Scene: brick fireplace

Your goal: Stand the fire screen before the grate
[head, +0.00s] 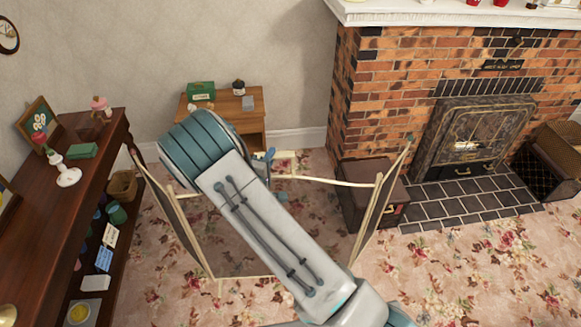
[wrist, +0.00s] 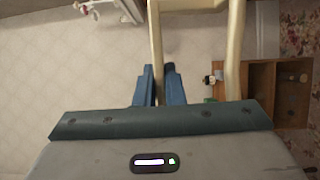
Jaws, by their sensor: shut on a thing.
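The fire screen (head: 333,182) is a folding frame with pale cream rails and dark mesh, its side panels angled from the middle one. It stands upright or nearly so at the centre of the head view, left of the fireplace; I cannot tell whether its feet touch the carpet. The grate (head: 468,142) is a dark, ornate surround in the brick fireplace at the right. My gripper (head: 268,162) is mostly hidden behind my arm in the head view. In the wrist view, its blue fingers (wrist: 158,86) are shut on a cream bar of the screen (wrist: 157,45).
A dark brown box (head: 366,200) stands close by the screen's right panel. A tiled hearth (head: 465,200) lies before the grate, with a dark container (head: 548,165) at its right. A wooden sideboard (head: 40,215) is at left and a small table (head: 245,122) behind. Flowered carpet is open at lower right.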

